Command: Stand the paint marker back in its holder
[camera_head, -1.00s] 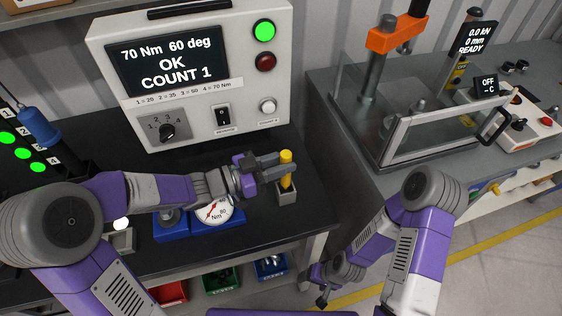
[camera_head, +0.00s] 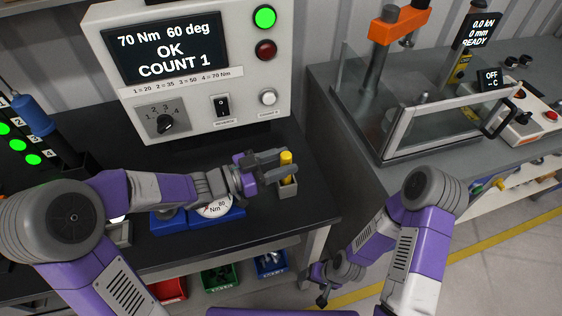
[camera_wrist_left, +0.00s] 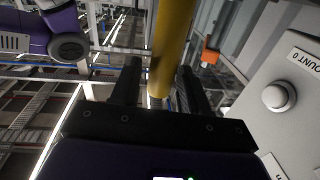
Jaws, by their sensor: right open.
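The yellow paint marker (camera_head: 286,160) stands upright with its lower end in the small grey holder (camera_head: 288,190) on the dark bench. How deep it sits, I cannot tell. My left gripper (camera_head: 283,164) is at the marker, with one finger on either side of it. In the left wrist view the yellow marker (camera_wrist_left: 172,45) passes between the two dark fingers (camera_wrist_left: 160,88), and a narrow gap shows beside the left one. These fingers look open around the marker. My right gripper (camera_head: 320,286) is open and empty, low beside the bench.
A blue-based gauge (camera_head: 230,218) stands left of the holder. The controller box (camera_head: 195,75) rises behind it, showing OK and COUNT 1. A press with a clear guard (camera_head: 405,125) stands on the right bench. Coloured bins (camera_head: 218,280) sit below the bench.

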